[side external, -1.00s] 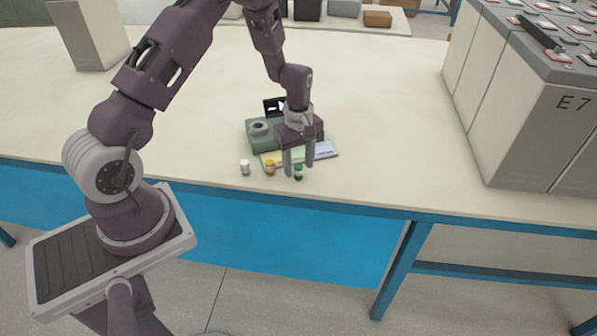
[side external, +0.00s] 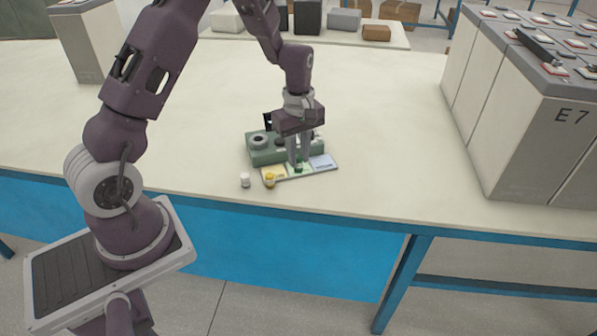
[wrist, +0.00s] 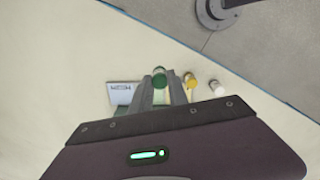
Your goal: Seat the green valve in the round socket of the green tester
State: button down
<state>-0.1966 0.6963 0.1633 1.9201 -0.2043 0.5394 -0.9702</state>
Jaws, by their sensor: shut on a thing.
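My gripper (side external: 298,163) is shut on the green valve (wrist: 159,78), which sits between the fingertips in the wrist view. In the side view the valve is a small dark green spot (side external: 299,168) at the fingertips, over the coloured card in front of the tester. I cannot tell whether it touches the card. The green tester (side external: 262,155) stands on the table just behind the fingers. A round grey socket (side external: 258,140) shows on its left top. Another dark round part (side external: 280,141) on its top is partly hidden by my gripper.
A white valve (side external: 245,180) and a yellow valve (side external: 270,180) stand at the card's front left. The card (side external: 322,162) has yellow, green and blue fields. Tall battery cabinets (side external: 520,130) stand at the right. The table between is clear.

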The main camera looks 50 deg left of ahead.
jog(key=r, duration=0.1)
jog(key=a+r, duration=0.1)
jog(key=shift+w+r, duration=0.15)
jog(key=shift+r, duration=0.25)
jog(key=a+r+n, duration=0.2)
jog(key=a, duration=0.7)
jog(key=a+r+n, duration=0.2)
jog(key=a+r, duration=0.1)
jog(key=a, duration=0.5)
jog(key=f, duration=0.7)
jog(key=s+a+f, duration=0.1)
jog(key=f, duration=0.2)
jog(key=shift+f, duration=0.15)
jog(key=c, duration=1.3)
grip_release()
jog(key=shift+f, duration=0.15)
